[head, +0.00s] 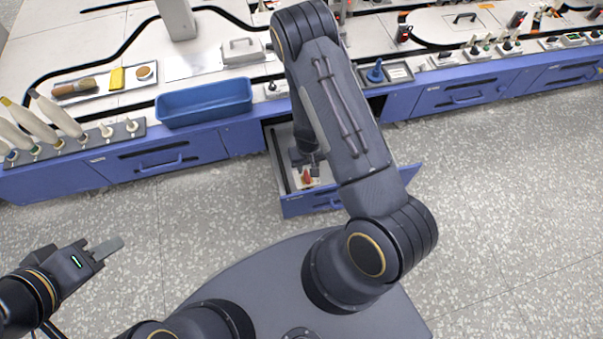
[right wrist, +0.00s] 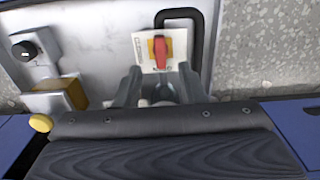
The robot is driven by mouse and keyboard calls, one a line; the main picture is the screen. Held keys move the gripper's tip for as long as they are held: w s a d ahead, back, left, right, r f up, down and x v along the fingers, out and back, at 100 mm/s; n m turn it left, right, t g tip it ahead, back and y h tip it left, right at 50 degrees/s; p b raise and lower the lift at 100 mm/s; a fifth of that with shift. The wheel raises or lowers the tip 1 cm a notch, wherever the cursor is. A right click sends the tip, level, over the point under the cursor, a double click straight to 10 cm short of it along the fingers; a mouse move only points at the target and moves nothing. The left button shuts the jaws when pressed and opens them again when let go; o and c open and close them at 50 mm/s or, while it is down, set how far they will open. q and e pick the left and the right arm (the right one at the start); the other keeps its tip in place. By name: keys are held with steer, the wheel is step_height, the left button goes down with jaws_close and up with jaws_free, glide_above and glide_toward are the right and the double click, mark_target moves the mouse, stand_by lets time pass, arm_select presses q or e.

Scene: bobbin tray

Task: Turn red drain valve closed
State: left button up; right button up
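The red drain valve (right wrist: 161,54) has a red handle on a yellow and white plate (right wrist: 149,50). It is inside the pulled-out blue drawer and also shows small in the head view (head: 306,177). In the right wrist view the handle stands roughly upright in the picture. My right gripper (right wrist: 158,78) is open, its two fingers apart on either side of the handle's lower end; I cannot tell whether they touch it. In the head view my right gripper (head: 306,161) reaches down into the drawer. My left gripper (head: 114,246) hangs over the floor, away from the valve, its finger gap unclear.
The open drawer (head: 310,204) juts from the blue bench front. A black knob (right wrist: 25,50), a yellow block (right wrist: 74,93) and a black loop (right wrist: 205,40) lie near the valve. A blue bin (head: 203,103) stands on the bench. The floor left of the drawer is clear.

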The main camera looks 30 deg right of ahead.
mark_target(307, 178)
step_height(307, 178, down, 7)
steer(key=b, duration=0.2)
steer(key=shift+r+b, duration=0.1)
steer(key=shift+b, duration=0.3)
